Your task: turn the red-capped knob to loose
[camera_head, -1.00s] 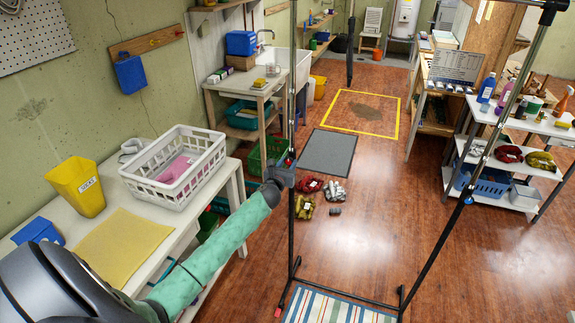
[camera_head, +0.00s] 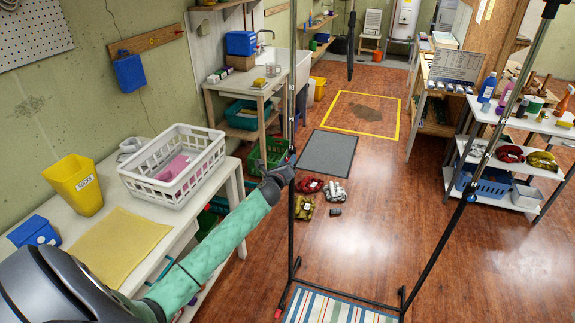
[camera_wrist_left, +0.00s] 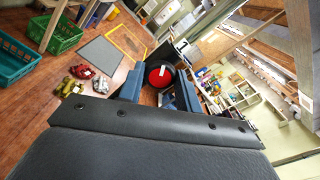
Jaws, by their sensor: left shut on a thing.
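The red-capped knob (camera_wrist_left: 160,75) shows in the left wrist view as a black round knob with a red face and a white mark. It sits between the two blue-grey fingers of my left gripper (camera_wrist_left: 159,91), which is shut on it. In the head view my left gripper (camera_head: 280,172) is at the left upright of a metal rack (camera_head: 292,225). There the gripper mostly hides the knob. The mark's meaning is too small to read. My right gripper is in neither view.
A white table (camera_head: 178,232) at left carries a white basket (camera_head: 172,182), a yellow bin (camera_head: 73,186) and a yellow cloth. Gloves and small items lie on the floor behind the rack. A striped mat (camera_head: 335,308) lies at its base. A white shelf (camera_head: 512,190) stands at right.

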